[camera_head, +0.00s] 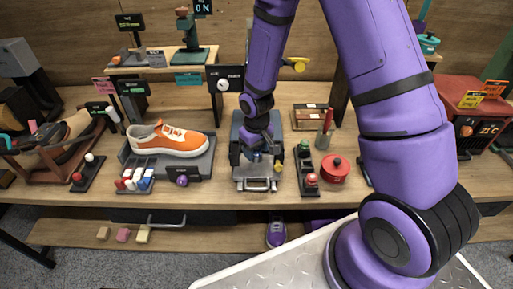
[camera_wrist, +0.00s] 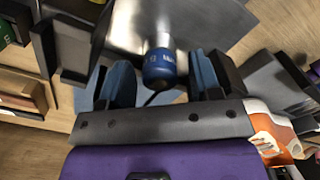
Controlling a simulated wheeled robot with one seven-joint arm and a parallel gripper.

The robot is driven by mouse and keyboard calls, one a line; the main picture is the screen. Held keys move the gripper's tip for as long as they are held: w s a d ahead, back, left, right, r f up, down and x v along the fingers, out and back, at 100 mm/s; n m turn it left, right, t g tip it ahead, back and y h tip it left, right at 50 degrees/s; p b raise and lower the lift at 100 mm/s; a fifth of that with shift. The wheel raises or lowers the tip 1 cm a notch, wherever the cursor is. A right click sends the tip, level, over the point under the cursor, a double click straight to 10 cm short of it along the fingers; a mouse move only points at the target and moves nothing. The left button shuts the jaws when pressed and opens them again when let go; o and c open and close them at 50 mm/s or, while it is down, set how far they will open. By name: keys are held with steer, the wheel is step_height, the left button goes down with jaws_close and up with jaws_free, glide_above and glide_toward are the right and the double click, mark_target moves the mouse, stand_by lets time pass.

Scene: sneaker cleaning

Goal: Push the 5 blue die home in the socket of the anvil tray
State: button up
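The blue die (camera_wrist: 160,66) is a short cylinder with white lettering in the wrist view. It stands against the grey metal surface of what looks like the anvil tray (camera_wrist: 208,22). My gripper (camera_wrist: 161,82) is open, with one blue-padded finger on each side of the die and a gap visible on both sides. In the head view my gripper (camera_head: 257,156) points down over the grey tray (camera_head: 256,185) at the bench's middle, and mostly hides the die. The socket is hidden, so I cannot tell how deep the die sits.
An orange sneaker (camera_head: 168,139) on a grey stand is to the left. A narrow rack (camera_head: 307,170) with green and red pieces and a red pot (camera_head: 335,169) stand close on the right. A display (camera_head: 226,78) stands behind.

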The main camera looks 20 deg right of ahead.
steer(key=shift+r, duration=0.1)
step_height(320, 180, up, 11)
steer(key=shift+f, duration=0.2)
stand_by(0.6)
steer(key=shift+s, duration=0.1)
stand_by(0.3)
